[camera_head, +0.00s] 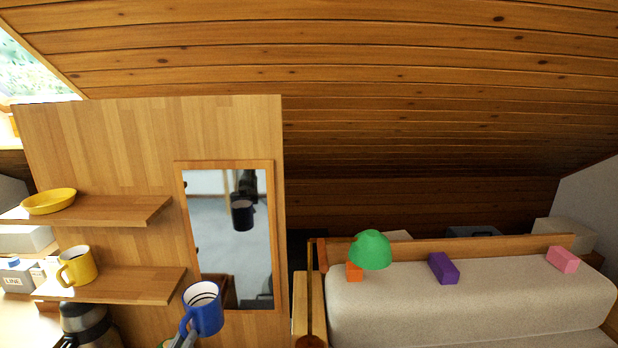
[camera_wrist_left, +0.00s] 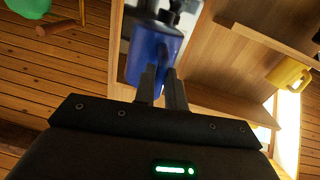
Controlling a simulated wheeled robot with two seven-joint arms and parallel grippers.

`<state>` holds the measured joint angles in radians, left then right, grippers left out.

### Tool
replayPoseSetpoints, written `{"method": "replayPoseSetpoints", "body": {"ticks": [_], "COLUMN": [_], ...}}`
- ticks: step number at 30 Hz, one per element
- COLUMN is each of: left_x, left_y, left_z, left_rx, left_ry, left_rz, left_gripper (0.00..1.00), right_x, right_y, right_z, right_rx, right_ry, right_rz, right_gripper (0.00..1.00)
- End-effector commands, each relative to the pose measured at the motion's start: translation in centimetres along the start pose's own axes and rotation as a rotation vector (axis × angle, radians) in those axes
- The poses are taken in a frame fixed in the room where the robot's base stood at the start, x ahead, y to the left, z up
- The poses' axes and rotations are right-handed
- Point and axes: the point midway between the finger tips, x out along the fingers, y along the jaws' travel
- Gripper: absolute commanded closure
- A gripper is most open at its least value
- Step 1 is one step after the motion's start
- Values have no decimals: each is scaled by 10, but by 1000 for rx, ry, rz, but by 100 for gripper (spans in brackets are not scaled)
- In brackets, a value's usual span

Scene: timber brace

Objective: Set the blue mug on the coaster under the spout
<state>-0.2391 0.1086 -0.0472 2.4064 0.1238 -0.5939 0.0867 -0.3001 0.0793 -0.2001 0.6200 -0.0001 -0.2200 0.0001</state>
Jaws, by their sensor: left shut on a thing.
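The blue mug (camera_head: 207,312) is in the lower middle of the head view, roughly upright, in front of the wooden panel, with its handle to the left. My left gripper (camera_head: 184,341) is at the handle side, mostly cut off by the bottom edge. In the left wrist view, the mug (camera_wrist_left: 152,55) is at the fingertips of my left gripper (camera_wrist_left: 163,78), which is shut on it. I cannot make out the coaster or the spout in either view. My right gripper is not in view.
A mirror (camera_head: 225,262) on the wooden panel shows a dark mug reflection. Shelves at left hold a yellow bowl (camera_head: 49,201) and yellow mug (camera_head: 77,266). A steel and black appliance (camera_head: 85,322) stands below. A beige sofa (camera_head: 450,305) with coloured blocks is at right.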

Motion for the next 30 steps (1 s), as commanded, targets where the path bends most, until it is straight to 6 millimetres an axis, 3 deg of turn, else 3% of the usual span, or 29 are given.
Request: {"method": "replayPoseSetpoints", "body": {"ticks": [3,9,30], "left_x": [1,3,4], "left_y": [34,58,59], "left_z": [-4,-10,-11], "left_rx": [-8,-1,3], "left_ry": [3,0,-2], "left_rz": [21,34,31], "left_gripper": [100,100,100], "right_x": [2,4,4], "right_y": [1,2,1], "right_z": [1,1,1], "right_rx": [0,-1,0], "right_ry": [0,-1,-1], "right_rz": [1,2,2], "right_gripper": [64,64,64]}}
